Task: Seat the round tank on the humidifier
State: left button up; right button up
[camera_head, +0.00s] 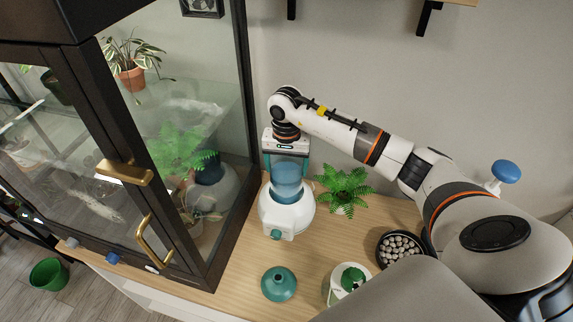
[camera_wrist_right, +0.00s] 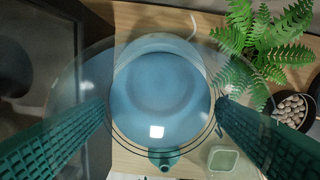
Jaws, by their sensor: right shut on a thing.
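The round tank (camera_head: 287,186) is clear with a blue tint and stands upright between the teal fingers of my right gripper (camera_head: 286,165). The gripper points down and is shut on the tank's sides. In the right wrist view the tank (camera_wrist_right: 160,95) lies between both ribbed fingers (camera_wrist_right: 159,108). The humidifier (camera_head: 301,215) is a rounded white base with a teal knob on its front, directly below the tank. The tank's lower end overlaps the humidifier's top; I cannot tell whether it rests there or hovers just above. My left gripper is out of view.
A fern (camera_head: 345,190) stands close to the right of the humidifier. A bowl of pebbles (camera_head: 400,249), a white pot with a green top (camera_head: 350,277) and a teal round piece (camera_head: 279,285) stand on the wooden top (camera_head: 243,262). A glass cabinet (camera_head: 232,90) borders the left.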

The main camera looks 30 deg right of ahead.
jog(key=shift+b, duration=0.3)
dwell(0.8)
jog(key=shift+f+b, duration=0.6)
jog(key=shift+b, duration=0.05)
jog(key=o, duration=1.8)
jog(key=shift+c, duration=0.2)
notch_tip(320, 180, up, 11)
jog(key=p, duration=0.5)
jog(key=shift+p, duration=0.35)
jog(key=shift+s, duration=0.1)
